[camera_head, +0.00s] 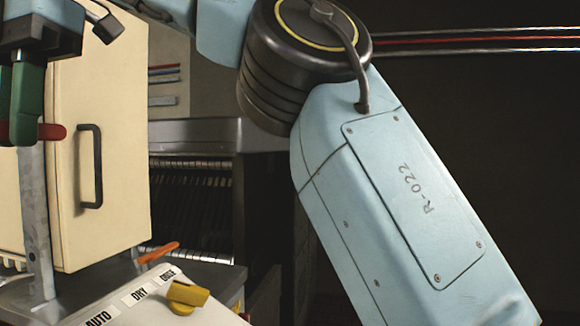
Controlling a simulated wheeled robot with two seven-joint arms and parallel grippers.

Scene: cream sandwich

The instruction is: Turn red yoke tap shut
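The red yoke tap (52,132) is at the far left, a short red bar across the upper part of a grey metal post (36,225). My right gripper (23,118) is above it and points down. Its green finger parts come down to the level of the red bar and cover part of it. I cannot tell whether they touch or grip it, or how far apart the fingers are. The left edge of the frame cuts off part of this area. My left gripper is not in view.
A cream cabinet door (110,215) with a dark handle (90,165) stands right behind the post. A control panel (135,305) with a yellow knob (186,295) is below. An orange lever (158,252) lies behind it. My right arm fills the middle and right.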

